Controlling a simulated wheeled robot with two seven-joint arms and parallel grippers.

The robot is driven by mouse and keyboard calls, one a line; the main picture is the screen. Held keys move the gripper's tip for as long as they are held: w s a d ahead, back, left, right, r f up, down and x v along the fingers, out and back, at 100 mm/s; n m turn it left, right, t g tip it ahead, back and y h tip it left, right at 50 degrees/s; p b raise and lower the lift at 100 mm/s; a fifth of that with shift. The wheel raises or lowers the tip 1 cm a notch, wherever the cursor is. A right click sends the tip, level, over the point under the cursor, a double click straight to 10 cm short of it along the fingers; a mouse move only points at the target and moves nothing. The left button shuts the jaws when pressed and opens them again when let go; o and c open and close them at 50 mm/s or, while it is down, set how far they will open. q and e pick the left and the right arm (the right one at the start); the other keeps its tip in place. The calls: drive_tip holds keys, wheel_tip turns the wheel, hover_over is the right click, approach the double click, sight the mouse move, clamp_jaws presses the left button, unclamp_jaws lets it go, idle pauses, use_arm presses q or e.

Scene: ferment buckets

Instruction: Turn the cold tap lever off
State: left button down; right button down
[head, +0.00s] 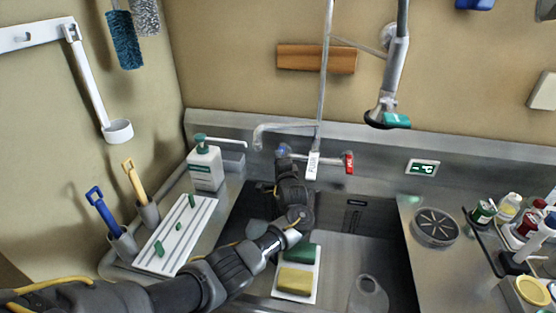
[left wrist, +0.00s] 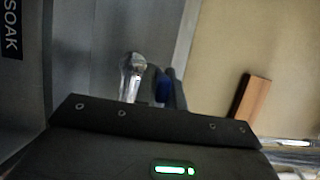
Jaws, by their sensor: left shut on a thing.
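The blue cold tap lever (head: 282,149) is at the left end of the wall tap, below the swivel spout (head: 285,127). My left gripper (head: 283,155) reaches up over the sink and is shut on this lever, covering much of it. In the left wrist view a bit of the blue lever (left wrist: 162,88) shows beside a dark finger, with a chrome end (left wrist: 133,72) to its left. The gripper's body hides the rest, so the lever's exact angle is unclear. The red hot lever (head: 349,163) is at the tap's right end, apart from the gripper. My right gripper is out of view.
A white tag (head: 313,165) hangs at the tap's middle. A spray hose head (head: 387,115) hangs at right. A soap bottle (head: 205,167) and white drying board (head: 163,245) stand left. Sponges (head: 296,280) lie on a white board in the sink. Jars stand far right.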

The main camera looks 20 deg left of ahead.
use_arm(q)
drive_tip(key=shift+d+r, duration=0.1)
drive_tip(key=c, duration=1.5)
unclamp_jaws()
drive_tip(key=shift+w+d, duration=0.1)
drive_tip(key=shift+w, duration=0.05)
drive_tip(key=shift+s, duration=0.4)
drive_tip(key=v, duration=1)
drive_tip(key=shift+d+b, duration=0.1)
drive_tip(key=shift+b, duration=0.2)
